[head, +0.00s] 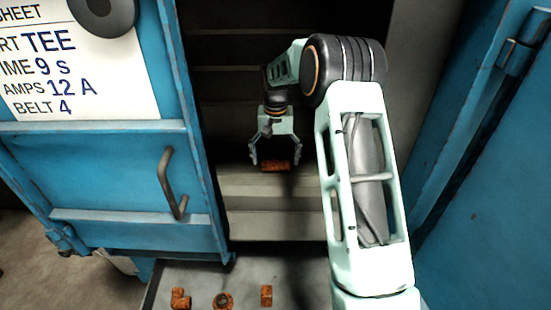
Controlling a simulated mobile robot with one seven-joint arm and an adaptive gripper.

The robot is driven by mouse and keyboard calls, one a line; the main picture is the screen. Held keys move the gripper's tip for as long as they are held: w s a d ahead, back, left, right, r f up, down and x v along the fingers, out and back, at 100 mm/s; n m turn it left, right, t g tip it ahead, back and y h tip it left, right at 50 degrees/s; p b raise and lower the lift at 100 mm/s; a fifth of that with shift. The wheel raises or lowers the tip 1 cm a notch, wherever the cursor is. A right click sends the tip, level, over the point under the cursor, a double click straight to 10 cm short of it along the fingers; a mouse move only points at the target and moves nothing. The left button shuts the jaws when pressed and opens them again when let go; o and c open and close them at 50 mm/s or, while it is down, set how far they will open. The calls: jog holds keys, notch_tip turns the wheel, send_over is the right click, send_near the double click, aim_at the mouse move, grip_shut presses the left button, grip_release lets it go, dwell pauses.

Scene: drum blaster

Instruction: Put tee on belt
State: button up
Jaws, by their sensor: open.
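My gripper (275,166) is inside the opening of the blue cabinet, fingers pointing down and spread apart. A rusty orange-brown pipe piece (281,166) lies between or just behind the fingertips, over the pale slatted belt (275,190). It looks like the tee, but its shape is too small and partly hidden to be sure. I cannot tell whether the fingers touch it. It appears to rest on the belt surface.
The blue door (110,170) stands open at the left with a handle (172,183) and a sheet (70,60) reading TEE, 9 s, 12 A, belt 4. A grey ledge (245,275) in front holds an elbow (181,298), a round flange (223,300) and a short fitting (266,295).

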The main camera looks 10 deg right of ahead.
aim_at(275, 162)
jog(key=shift+r, duration=0.15)
jog(key=shift+r+p, duration=0.3)
jog(key=shift+r, duration=0.05)
notch_tip(275, 162, up, 12)
jog(key=shift+r+b, duration=0.15)
jog(key=shift+b, duration=0.3)
